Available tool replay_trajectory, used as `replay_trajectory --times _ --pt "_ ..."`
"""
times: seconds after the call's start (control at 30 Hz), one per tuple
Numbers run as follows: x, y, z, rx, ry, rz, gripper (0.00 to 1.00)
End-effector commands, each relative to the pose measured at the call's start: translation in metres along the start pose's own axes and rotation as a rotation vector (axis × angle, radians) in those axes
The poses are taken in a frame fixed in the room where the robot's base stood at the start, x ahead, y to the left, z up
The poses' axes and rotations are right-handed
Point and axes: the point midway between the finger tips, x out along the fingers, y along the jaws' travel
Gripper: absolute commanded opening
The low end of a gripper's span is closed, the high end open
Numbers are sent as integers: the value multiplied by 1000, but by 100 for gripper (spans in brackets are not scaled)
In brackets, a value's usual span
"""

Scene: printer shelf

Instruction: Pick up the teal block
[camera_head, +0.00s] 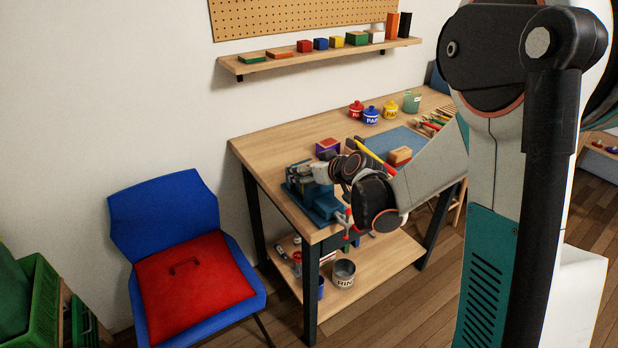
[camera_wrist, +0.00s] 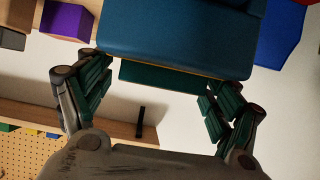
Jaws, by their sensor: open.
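In the wrist view, a dark teal piece (camera_wrist: 165,76) lies between my open gripper's fingers (camera_wrist: 158,100), with a finger towards each end. It borders a large blue-teal body (camera_wrist: 180,35) close to the camera. I cannot tell whether the dark piece is a separate block or part of that body. In the head view, a blue-teal vise-like device (camera_head: 318,203) stands at the table's near left corner. My gripper (camera_head: 303,172) is at its top, small and partly merged with it. No separate teal block can be made out there.
The wooden table (camera_head: 265,140) carries a purple box (camera_head: 328,146), an orange-brown block (camera_head: 400,155), a blue mat (camera_head: 405,138) and several jars (camera_head: 372,115). A wall shelf (camera_head: 310,54) holds coloured blocks. A blue chair (camera_head: 160,215) with a red cushion (camera_head: 195,275) stands left.

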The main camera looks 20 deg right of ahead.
Motion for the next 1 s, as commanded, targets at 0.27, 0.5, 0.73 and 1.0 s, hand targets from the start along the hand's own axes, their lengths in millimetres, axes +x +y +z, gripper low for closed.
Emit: replay_trajectory --times 0.27,0.5,0.73,1.0 --pt "0 0 0 0 0 0 33" --pt "0 0 0 0 0 0 33" --pt "-5 0 -9 0 0 0 33" --pt "-24 0 -43 0 0 0 33"
